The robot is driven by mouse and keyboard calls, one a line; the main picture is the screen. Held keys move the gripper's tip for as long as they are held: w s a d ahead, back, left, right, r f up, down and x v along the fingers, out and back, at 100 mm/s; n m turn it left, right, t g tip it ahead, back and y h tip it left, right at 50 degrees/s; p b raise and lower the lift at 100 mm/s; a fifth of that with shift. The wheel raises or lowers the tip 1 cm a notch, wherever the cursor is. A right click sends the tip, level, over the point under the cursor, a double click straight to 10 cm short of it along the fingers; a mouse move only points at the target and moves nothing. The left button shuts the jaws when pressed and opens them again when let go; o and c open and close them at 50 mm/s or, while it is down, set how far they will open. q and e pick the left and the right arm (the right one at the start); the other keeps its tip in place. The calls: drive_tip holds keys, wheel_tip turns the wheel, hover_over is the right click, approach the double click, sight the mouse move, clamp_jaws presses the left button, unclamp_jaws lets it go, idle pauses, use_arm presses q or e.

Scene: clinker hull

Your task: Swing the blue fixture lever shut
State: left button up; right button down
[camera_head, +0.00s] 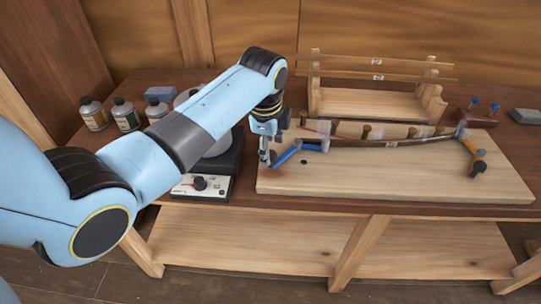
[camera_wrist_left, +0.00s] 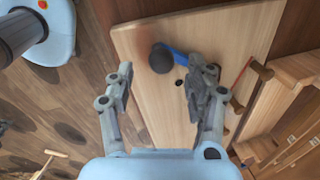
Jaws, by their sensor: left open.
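The blue fixture lever (camera_head: 287,154) is at the left end of the pale wooden board (camera_head: 390,186), slanting down toward the board's front left. Its dark round knob (camera_wrist_left: 161,58) and part of its blue arm (camera_wrist_left: 176,55) show in the left wrist view. My left gripper (camera_head: 268,157) is open at the knob end of the lever, pointing down. In the left wrist view the knob appears between and just beyond the open fingertips (camera_wrist_left: 160,76); contact cannot be told. The right finger hides part of the blue arm. My right gripper is not in view.
A long curved strip (camera_head: 390,142) runs along the board to an orange lever (camera_head: 478,153) at right. A wooden rack (camera_head: 370,104) stands behind. A device with a dial (camera_head: 202,185) and several bottles (camera_head: 126,114) are at left. The board's front middle is clear.

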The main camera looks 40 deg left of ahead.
sight(271, 155)
use_arm(q)
drive_tip(key=f, duration=0.2)
drive_tip(key=w+f, duration=0.1)
drive_tip(key=f, duration=0.2)
drive_tip(key=shift+a, duration=0.15)
drive_tip(key=shift+r, duration=0.1)
drive_tip(key=shift+c, duration=0.3)
clamp_jaws()
